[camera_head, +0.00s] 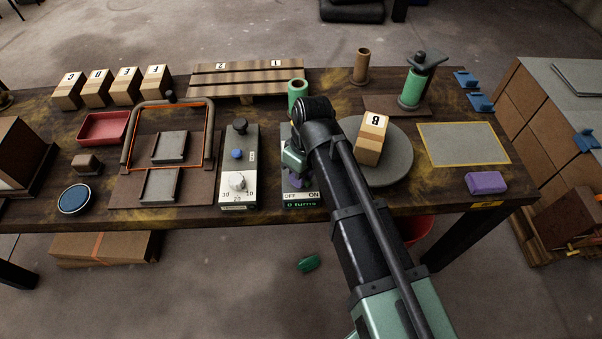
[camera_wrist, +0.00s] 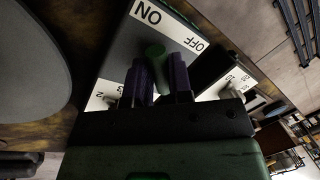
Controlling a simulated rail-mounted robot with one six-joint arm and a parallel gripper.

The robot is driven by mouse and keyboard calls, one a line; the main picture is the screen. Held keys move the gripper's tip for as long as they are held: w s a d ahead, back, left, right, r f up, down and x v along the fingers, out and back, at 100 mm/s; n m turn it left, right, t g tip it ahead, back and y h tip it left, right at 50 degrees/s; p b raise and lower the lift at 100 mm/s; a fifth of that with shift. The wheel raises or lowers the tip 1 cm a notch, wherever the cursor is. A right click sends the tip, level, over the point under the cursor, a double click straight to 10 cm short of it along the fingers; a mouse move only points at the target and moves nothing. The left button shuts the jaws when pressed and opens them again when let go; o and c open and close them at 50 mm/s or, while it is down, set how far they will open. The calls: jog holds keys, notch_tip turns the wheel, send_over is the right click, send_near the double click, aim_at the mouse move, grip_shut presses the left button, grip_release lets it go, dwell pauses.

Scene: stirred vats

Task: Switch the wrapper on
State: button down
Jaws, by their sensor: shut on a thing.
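The wrapper's control box (camera_head: 303,199) stands at the table's front edge, with OFF and ON labels and a display reading "0 turns". In the wrist view the box's white label plate (camera_wrist: 125,50) shows ON and OFF, with a green switch lever (camera_wrist: 154,56) between them. My gripper (camera_wrist: 160,80) has its purple fingers shut on the lever. In the head view my gripper (camera_head: 294,178) is over the box and hides the lever. Which label the lever leans to, I cannot tell. The grey turntable (camera_head: 395,170) carries a carton marked B (camera_head: 371,138).
Left of the box stands a dial unit (camera_head: 238,170) with a blue button, then a sealer frame (camera_head: 166,150). A green film roll (camera_head: 298,95) stands just behind my gripper. A purple block (camera_head: 486,183) and a yellow-edged mat (camera_head: 463,143) lie to the right.

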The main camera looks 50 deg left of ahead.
jog(key=c, duration=1)
grip_release()
jog(key=shift+c, duration=0.2)
notch_tip(320, 180, up, 11)
jog(key=w+p, duration=0.2)
jog(key=p, duration=0.8)
jog(key=shift+a+f+p, duration=0.2)
jog(key=shift+a+p, duration=0.05)
jog(key=shift+p, duration=0.05)
